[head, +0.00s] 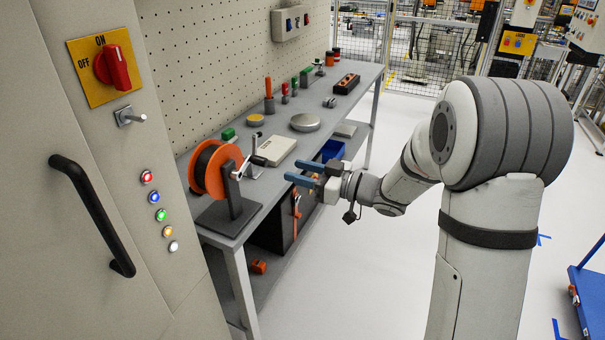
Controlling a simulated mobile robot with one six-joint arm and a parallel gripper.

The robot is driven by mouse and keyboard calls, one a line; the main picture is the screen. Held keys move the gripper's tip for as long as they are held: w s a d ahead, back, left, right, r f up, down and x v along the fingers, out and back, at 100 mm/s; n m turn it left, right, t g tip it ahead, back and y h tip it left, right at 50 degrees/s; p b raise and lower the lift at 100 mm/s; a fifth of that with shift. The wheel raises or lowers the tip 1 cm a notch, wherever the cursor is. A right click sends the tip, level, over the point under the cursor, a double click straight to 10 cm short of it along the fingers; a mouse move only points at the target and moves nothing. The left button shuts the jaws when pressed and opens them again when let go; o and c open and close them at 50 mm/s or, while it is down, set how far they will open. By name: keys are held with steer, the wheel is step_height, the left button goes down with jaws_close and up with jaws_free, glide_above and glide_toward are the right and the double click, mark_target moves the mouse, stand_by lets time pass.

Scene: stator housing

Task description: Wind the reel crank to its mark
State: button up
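The reel (206,168) has orange flanges and a dark winding. It stands upright on a dark grey stand (228,212) at the near end of the workbench. The crank (245,168) is a pale metal arm with a handle on the right side of the reel. Its mark cannot be made out at this size. My gripper (291,171) has two blue fingers that point left toward the crank. The fingers are apart, with nothing between them. The gripper is to the right of the crank and does not touch it.
The grey workbench (272,190) runs away along a pegboard wall (200,60). A pale flat box (274,150), a round grey dish (305,122) and several upright tools stand behind the reel. A cabinet (130,230) with a black handle fills the left.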

mark_target(267, 163)
steer(key=x, duration=0.7)
steer(key=shift+w+a, duration=0.1)
steer(key=shift+a, duration=0.25)
steer(key=shift+c, duration=0.2)
